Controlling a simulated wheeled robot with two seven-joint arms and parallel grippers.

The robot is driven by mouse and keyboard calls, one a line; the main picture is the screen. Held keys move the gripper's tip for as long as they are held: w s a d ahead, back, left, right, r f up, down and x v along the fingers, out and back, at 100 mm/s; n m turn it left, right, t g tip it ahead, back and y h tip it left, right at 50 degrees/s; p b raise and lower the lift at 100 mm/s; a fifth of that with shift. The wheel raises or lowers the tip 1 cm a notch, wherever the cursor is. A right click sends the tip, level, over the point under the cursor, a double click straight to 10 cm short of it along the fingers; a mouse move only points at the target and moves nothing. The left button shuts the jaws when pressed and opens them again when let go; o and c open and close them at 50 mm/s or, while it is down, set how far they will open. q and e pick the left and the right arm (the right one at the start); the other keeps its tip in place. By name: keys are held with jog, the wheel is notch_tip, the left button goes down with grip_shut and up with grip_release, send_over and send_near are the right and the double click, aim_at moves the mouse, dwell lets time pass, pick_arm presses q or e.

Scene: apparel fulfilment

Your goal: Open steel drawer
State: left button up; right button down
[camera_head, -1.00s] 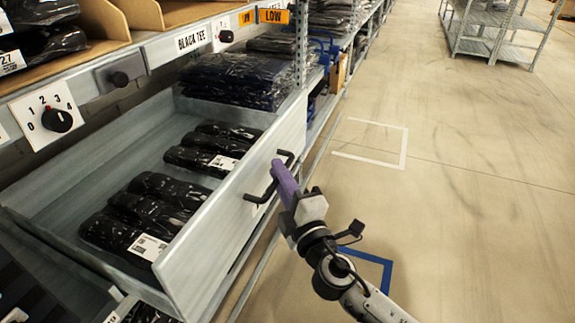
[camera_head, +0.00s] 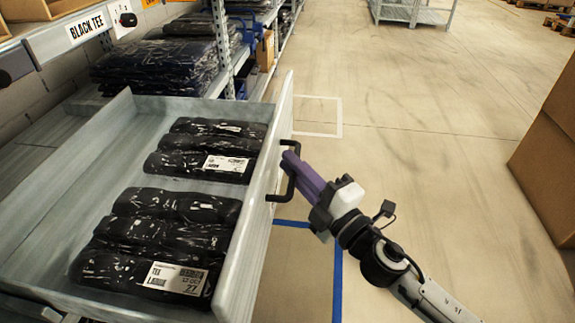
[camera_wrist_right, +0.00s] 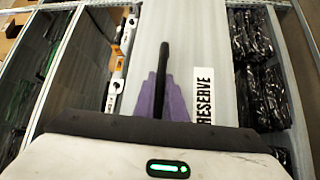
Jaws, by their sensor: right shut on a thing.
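The steel drawer (camera_head: 262,208) is pulled out from the shelving on the left side of the head view. It holds two groups of black plastic-wrapped garments (camera_head: 160,238) with white labels. A black bar handle (camera_head: 287,180) is on its front panel. My right gripper (camera_head: 296,168), with purple fingers, is shut on this handle. In the right wrist view the fingers (camera_wrist_right: 163,100) close around the dark handle (camera_wrist_right: 162,80) in front of the grey panel, beside a label reading RESERVE (camera_wrist_right: 203,96). My left gripper is in neither view.
Shelving with more wrapped black garments (camera_head: 160,62) and a BLACK TEE label (camera_head: 86,27) stands behind the drawer. Cardboard boxes (camera_head: 548,150) stand at the right edge. The concrete floor (camera_head: 430,130) between is clear, with blue and white tape lines.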

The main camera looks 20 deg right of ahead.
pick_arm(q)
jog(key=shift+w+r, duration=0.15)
pick_arm(e)
jog(key=c, duration=2.1)
grip_release()
pick_arm(q)
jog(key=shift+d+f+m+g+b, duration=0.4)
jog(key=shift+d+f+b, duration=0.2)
jog(key=shift+b, duration=0.3)
pick_arm(e)
jog(key=v, duration=1)
jog(key=shift+s, duration=0.25)
